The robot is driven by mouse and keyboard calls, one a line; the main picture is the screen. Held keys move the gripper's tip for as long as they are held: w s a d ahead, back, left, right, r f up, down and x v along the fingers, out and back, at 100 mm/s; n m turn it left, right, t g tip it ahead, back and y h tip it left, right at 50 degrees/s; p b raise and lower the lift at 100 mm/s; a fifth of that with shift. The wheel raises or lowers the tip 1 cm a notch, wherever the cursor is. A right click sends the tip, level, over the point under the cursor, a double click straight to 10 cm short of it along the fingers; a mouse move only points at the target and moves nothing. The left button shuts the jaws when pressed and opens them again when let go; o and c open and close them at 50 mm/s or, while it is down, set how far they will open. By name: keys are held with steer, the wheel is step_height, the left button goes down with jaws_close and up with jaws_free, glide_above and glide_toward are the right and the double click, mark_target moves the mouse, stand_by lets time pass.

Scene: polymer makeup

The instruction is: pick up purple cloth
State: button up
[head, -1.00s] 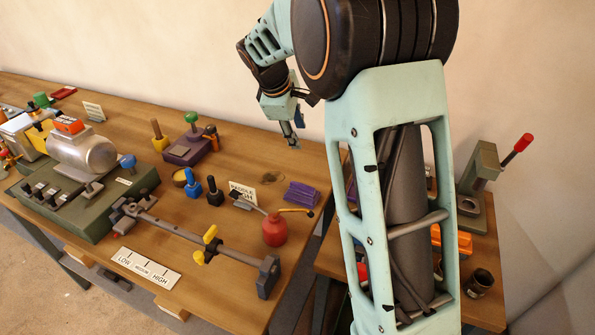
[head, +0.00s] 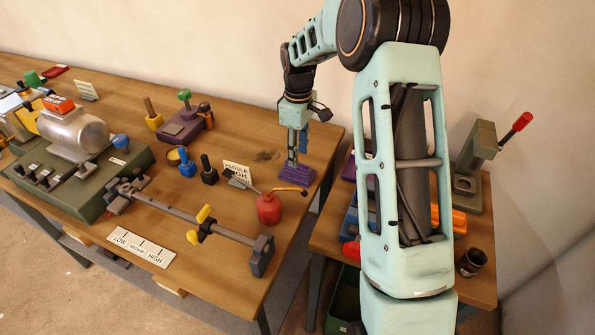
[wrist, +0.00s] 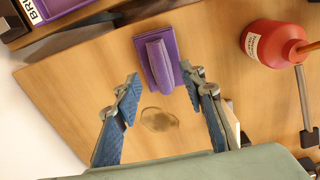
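The purple cloth (head: 297,174) lies folded on the wooden table near its right end, beside the red oil can. In the wrist view the purple cloth (wrist: 162,61) shows a raised fold along its middle and lies just beyond the fingertips. My gripper (head: 297,158) points down over the cloth in the head view and hides part of it. In the wrist view my gripper (wrist: 163,80) has its blue-padded fingers spread wide with nothing between them. I cannot tell the exact height of the fingertips above the cloth.
The red oil can (head: 269,209) stands close to the cloth, its spout reaching toward it. A small sign (head: 237,172) stands to the left. A dark stain (head: 267,155) marks the table. A second table (head: 470,285) with a green press (head: 470,165) stands at the right.

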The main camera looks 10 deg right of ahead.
step_height(320, 180, down, 5)
steer(key=shift+a+r+p, duration=0.1)
steer(key=shift+p, duration=0.2)
jaws_close()
